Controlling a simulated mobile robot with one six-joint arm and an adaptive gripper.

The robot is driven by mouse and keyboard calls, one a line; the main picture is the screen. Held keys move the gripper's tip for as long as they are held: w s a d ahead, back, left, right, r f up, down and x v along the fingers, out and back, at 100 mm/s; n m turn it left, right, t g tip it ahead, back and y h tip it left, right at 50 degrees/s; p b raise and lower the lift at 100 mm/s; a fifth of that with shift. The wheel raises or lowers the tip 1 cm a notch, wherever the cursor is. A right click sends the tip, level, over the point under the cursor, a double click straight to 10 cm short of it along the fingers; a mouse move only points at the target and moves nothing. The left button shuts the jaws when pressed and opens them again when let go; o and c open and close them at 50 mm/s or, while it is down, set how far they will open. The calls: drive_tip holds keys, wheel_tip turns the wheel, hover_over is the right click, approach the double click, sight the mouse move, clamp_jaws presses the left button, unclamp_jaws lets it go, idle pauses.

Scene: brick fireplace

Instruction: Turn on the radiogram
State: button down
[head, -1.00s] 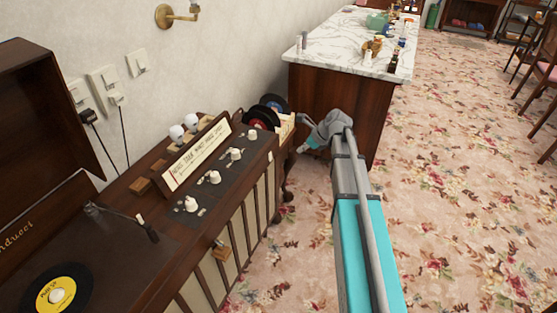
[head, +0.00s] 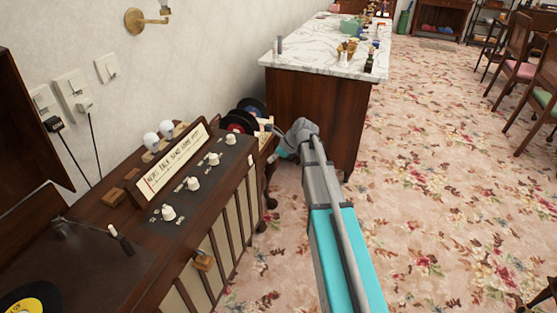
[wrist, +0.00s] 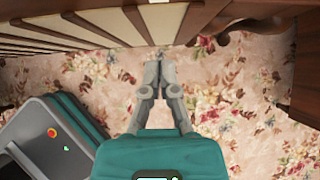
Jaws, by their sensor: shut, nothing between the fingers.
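The radiogram (head: 225,210) is a dark wooden cabinet with an open lid at the left in the head view. Its sloping top panel (head: 205,193) carries several white knobs (head: 193,184) below a lettered sign (head: 175,160). A turntable with a yellow-labelled record (head: 30,302) is at its near end. In the wrist view its slatted front (wrist: 75,28) runs along the top left. My gripper (wrist: 160,62) is shut and empty, low in front of the slats and over the carpet, not seen touching the cabinet. In the head view its fingers are hidden near the radiogram's far end.
A marble-topped wooden counter (head: 310,105) with bottles and small items stands just beyond my gripper. Two dark records (head: 238,122) stand at the radiogram's far end. Wall sockets (head: 70,90) with plugs are above it. Floral carpet (head: 430,200) is open at right; chairs (head: 518,75) stand farther back.

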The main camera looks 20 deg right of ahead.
sight(249, 167)
drive_tip(key=shift+w+a+f+b, duration=0.5)
drive_tip(key=shift+w+a+f, duration=0.15)
drive_tip(key=shift+a, duration=0.2)
drive_tip(key=shift+w+a+f+b, duration=0.5)
drive_tip(key=shift+w+a+f, duration=0.1)
drive_tip(key=shift+a, duration=0.3)
drive_tip(key=shift+w+a+f+b, duration=0.55)
drive_tip(key=shift+w+a, duration=0.1)
drive_tip(key=shift+a, duration=0.2)
drive_tip(key=shift+a+f, duration=0.1)
drive_tip(key=shift+a, duration=0.3)
drive_tip(key=shift+d, duration=0.4)
drive_tip(key=shift+r, duration=0.2)
drive_tip(key=shift+r+p, duration=0.7)
